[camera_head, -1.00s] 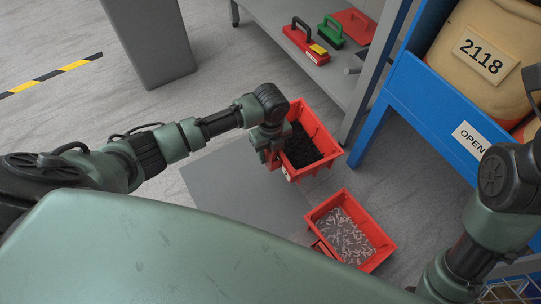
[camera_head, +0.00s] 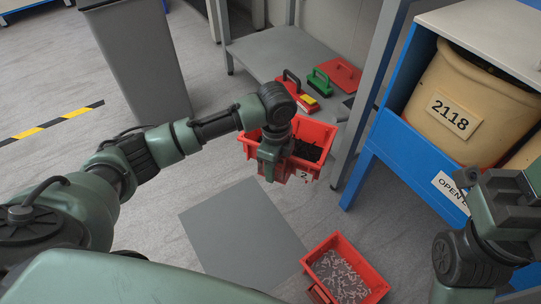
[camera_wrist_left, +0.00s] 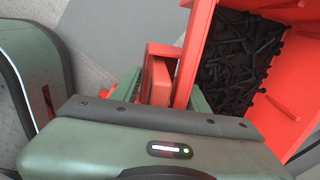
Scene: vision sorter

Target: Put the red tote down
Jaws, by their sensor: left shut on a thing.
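A red tote (camera_head: 318,133) with black screw-like parts inside hangs in the air in front of the shelf unit. My left gripper (camera_head: 271,166) is shut on its near side. In the left wrist view the tote (camera_wrist_left: 297,103) fills the right side, and its red handle piece (camera_wrist_left: 158,78) sits between the green fingers. A second red tote (camera_head: 376,283) with small grey parts stands on the floor at the bottom, apart from the held one. My right gripper (camera_head: 497,195) is at the right edge; its jaws do not show clearly.
A flat grey mat (camera_head: 243,230) lies bare on the floor below the held tote. A low shelf (camera_head: 262,54) behind holds several red and green tools. A blue rack (camera_head: 408,150) with a barrel marked 2118 stands at right. A grey bin (camera_head: 140,65) stands at left.

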